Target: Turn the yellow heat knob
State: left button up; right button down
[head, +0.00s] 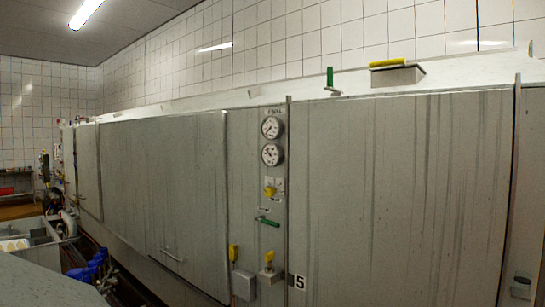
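A small yellow knob (270,191) sits on a white marked plate on the narrow grey control panel, below two round gauges. It looks like the heat knob, but its label is too small to read. Two more yellow fittings are lower down: one on the left side of the panel (234,253) and one above a small box (269,257). A green handle (267,221) lies between the knob and these lower fittings. Neither of my grippers is in view, and nothing touches the knob.
Large grey doors (395,200) flank the panel. An upper gauge (271,128) and a lower gauge (271,154) are on it. A green lever (330,78) and a yellow-topped box (397,75) stand on the top ledge. Blue objects (90,268) and a basin (40,240) are at lower left.

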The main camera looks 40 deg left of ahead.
aim_at(268, 191)
jog(key=i+j, duration=0.7)
